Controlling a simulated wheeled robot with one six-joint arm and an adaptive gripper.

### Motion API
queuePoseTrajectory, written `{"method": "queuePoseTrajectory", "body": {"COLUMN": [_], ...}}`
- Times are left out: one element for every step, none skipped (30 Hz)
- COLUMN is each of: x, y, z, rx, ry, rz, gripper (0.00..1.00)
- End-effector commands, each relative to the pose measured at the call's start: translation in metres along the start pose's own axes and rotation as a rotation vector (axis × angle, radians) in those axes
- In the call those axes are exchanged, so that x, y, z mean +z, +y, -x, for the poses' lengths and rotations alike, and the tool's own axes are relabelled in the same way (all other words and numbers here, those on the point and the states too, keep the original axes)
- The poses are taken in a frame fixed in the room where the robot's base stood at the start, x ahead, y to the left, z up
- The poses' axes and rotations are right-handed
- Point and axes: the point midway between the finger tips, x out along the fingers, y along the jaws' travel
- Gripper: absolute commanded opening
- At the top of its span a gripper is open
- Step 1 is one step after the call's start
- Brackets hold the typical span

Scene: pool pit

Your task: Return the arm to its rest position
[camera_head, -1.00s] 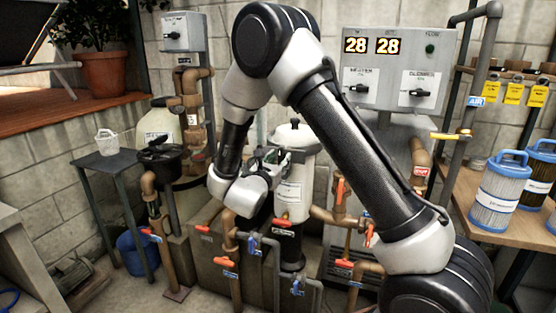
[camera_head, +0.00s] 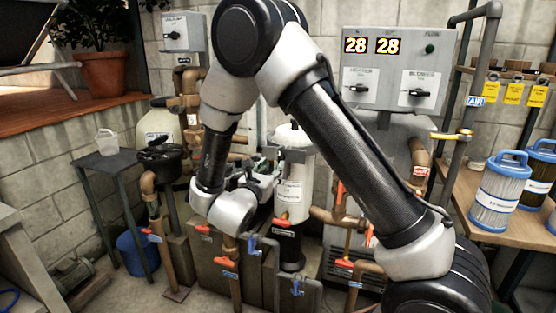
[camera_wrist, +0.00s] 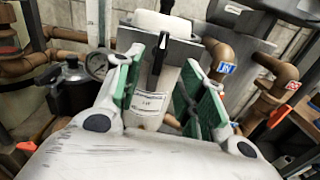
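My arm bends over the middle of the head view, with its raised elbow at the top and the forearm hanging down to the left. My gripper (camera_head: 262,178) is partly hidden behind the wrist there and points away toward the white canister. In the wrist view my gripper (camera_wrist: 168,88) has its two green-padded fingers spread apart, with nothing held between them. The white labelled canister (camera_wrist: 150,95) shows through the gap, behind the fingers. It also stands in the head view (camera_head: 293,190). I cannot tell how near the fingers are to it.
Brown pipes with orange and blue valve handles (camera_head: 297,287) stand below and around my wrist. A grey control box (camera_head: 398,70) is on the wall behind. Blue-capped filters (camera_head: 500,190) stand on the right bench.

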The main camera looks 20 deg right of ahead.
Motion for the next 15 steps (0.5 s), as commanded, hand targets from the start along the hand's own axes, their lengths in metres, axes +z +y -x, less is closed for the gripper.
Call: {"method": "queuePoseTrajectory", "body": {"x": [0.000, 0.000, 0.000, 0.000, 0.000, 0.000, 0.000, 0.000, -0.001, -0.005, -0.011, -0.022, -0.032, -0.045, -0.065], "y": [0.000, 0.000, 0.000, 0.000, 0.000, 0.000, 0.000, 0.000, 0.000, 0.001, 0.003, 0.009, 0.015, 0.023, 0.033], "z": [0.000, 0.000, 0.000, 0.000, 0.000, 0.000, 0.000, 0.000, 0.000, 0.000, 0.000, 0.000, 0.001, 0.002, 0.007], "rx": [0.000, 0.000, 0.000, -0.001, -0.001, -0.001, -0.001, -0.001, 0.001, 0.006, 0.017, 0.048, 0.088, 0.142, 0.235], "ry": [0.000, 0.000, 0.000, 0.000, 0.000, 0.000, 0.000, 0.000, 0.005, 0.020, 0.043, 0.087, 0.125, 0.167, 0.223], "rz": [0.000, 0.000, 0.000, 0.000, 0.000, 0.004, 0.015, 0.032, 0.071, 0.114, 0.170, 0.264, 0.348, 0.445, 0.591], "gripper": [0.39, 0.39, 0.39, 0.39, 0.39, 0.39, 0.39, 0.39, 0.39, 0.39, 0.39, 0.39, 0.39, 0.39, 0.39]}}
